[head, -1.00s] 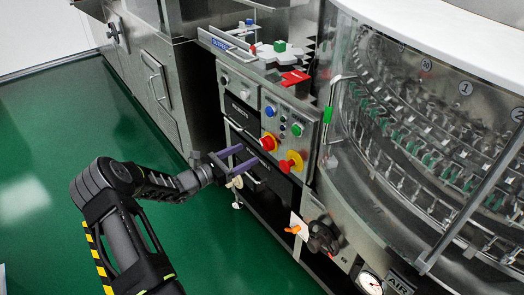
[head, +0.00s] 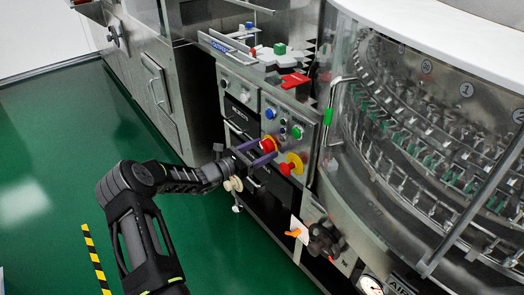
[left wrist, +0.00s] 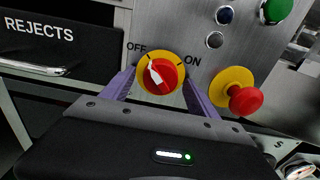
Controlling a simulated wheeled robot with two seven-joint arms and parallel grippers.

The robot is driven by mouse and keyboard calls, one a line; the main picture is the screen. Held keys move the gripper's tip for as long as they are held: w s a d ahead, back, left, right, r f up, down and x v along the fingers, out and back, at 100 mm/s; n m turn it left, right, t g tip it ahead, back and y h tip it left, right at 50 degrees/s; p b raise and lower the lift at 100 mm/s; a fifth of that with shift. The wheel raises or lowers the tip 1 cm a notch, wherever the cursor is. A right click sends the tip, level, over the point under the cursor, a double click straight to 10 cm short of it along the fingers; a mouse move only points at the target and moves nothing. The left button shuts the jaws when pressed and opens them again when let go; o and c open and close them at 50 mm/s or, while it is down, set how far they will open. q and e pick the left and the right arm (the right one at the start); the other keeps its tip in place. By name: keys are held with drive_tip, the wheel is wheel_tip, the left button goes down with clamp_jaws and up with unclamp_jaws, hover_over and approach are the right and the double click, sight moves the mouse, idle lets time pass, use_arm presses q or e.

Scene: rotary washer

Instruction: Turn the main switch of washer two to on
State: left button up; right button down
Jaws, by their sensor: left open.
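The main switch is a red rotary knob on a yellow disc (left wrist: 174,76), with OFF printed at its left and ON at its right. Its white pointer leans up and left, toward OFF. It also shows on the grey control panel in the head view (head: 267,142). My left gripper (head: 261,152) is open in front of it. In the left wrist view its two purple fingers lie on either side of the knob; whether they touch it, I cannot tell. No washer number is readable on the panel. My right gripper is out of view.
A red mushroom button (left wrist: 246,100) on a yellow disc sits just right of the switch. Blue and green buttons (head: 296,131) are above. A REJECTS drawer (left wrist: 50,45) is at the left. The glass-walled rotary washer (head: 420,130) stands at the right. Green floor is clear at left.

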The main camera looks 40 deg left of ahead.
use_arm(q)
drive_tip(key=shift+c, duration=0.4)
drive_tip(key=c, duration=1.3)
drive_tip(key=shift+o, duration=0.2)
